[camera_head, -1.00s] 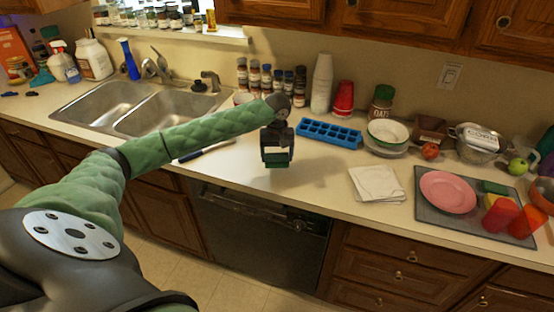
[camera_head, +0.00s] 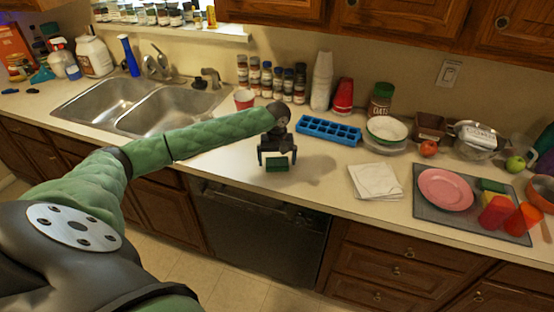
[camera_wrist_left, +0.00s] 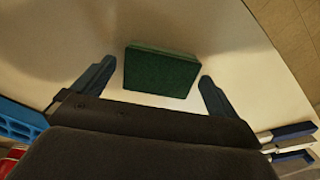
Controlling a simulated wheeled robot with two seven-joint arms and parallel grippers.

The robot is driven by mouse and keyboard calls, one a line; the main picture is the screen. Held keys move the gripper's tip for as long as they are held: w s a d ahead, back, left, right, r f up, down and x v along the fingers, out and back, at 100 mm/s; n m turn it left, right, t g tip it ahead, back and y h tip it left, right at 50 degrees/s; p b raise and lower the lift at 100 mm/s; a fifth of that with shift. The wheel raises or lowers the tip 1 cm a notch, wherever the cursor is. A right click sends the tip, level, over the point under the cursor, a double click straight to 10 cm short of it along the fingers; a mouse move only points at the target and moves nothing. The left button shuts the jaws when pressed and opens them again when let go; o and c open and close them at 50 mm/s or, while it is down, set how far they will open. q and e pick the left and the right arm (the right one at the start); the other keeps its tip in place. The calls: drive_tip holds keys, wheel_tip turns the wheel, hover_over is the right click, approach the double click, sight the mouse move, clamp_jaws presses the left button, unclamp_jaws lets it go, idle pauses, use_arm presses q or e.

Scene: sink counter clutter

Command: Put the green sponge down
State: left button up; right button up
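The green sponge (camera_head: 277,164) lies on the light counter in front of the sink area, near the counter's front edge. In the left wrist view the sponge (camera_wrist_left: 161,72) sits between the two spread fingers, with a gap on each side. My left gripper (camera_head: 277,158) is open just above and around it, not gripping it. The wrist view shows both fingers of this left gripper (camera_wrist_left: 157,88) wide apart. My right gripper is not in view.
A blue ice tray (camera_head: 329,130) stands right of the gripper, and a white napkin (camera_head: 376,181) lies farther right. A red cup (camera_head: 244,98) and spice bottles stand behind. A grey mat (camera_head: 462,212) holds a pink plate (camera_head: 446,190).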

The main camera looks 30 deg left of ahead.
sight(277, 161)
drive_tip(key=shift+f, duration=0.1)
use_arm(q)
drive_tip(key=shift+r, duration=0.25)
wheel_tip(277, 161, up, 5)
drive_tip(key=b, duration=0.3)
drive_tip(key=shift+w+r, duration=0.1)
drive_tip(key=shift+r, duration=0.05)
wheel_tip(277, 161, up, 6)
drive_tip(key=b, duration=0.2)
drive_tip(key=shift+r, duration=0.2)
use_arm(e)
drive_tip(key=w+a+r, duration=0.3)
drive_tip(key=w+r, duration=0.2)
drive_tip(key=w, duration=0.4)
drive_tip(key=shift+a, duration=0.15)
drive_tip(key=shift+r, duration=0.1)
